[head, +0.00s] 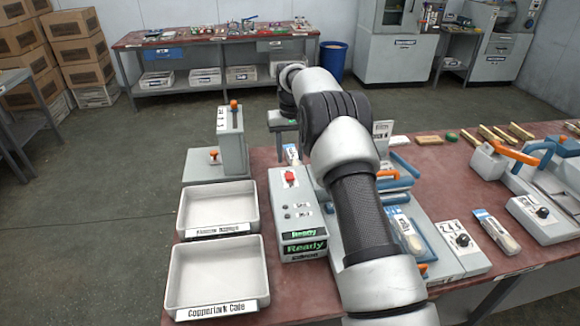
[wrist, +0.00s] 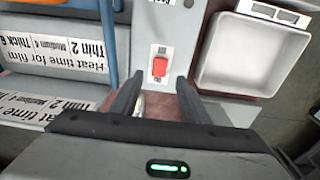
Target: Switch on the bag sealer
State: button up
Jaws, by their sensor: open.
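A grey control box (head: 298,232) with a lit green "Ready" display stands on the near left of the red-brown table, and a red switch (head: 290,177) sits on its top. In the wrist view the red switch (wrist: 160,67) shows between and just beyond my fingertips. I cannot tell whether it is on or off. The blue-handled bag sealer (head: 447,255) with a dial is right of the box, partly hidden by my arm. Its heat-time label (wrist: 50,55) shows at left in the wrist view. My gripper (wrist: 160,78) is open, its fingers empty.
Two white trays (head: 217,188) (head: 213,306) lie left of the control box. A grey post with an orange knob (head: 232,140) stands behind them. A second sealer with an orange handle (head: 515,153) is at right. Filled bags (head: 495,230) lie between the sealers.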

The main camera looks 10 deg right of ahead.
notch_tip(320, 180, up, 10)
jog(key=shift+s+p, duration=0.3)
jog(key=shift+p, duration=0.1)
jog(key=s+r+t+p, duration=0.2)
jog(key=s+r+t, duration=0.1)
jog(key=s+r, duration=1.75)
jog(key=s+f+t, duration=0.1)
jog(key=s+f, duration=0.2)
jog(key=s, duration=0.8)
jog(key=s+f, duration=0.3)
jog(key=s, duration=0.9)
jog(key=shift+s+f+t+p, duration=0.25)
jog(key=shift+f+t+p, duration=0.1)
jog(key=shift+f+t, duration=0.05)
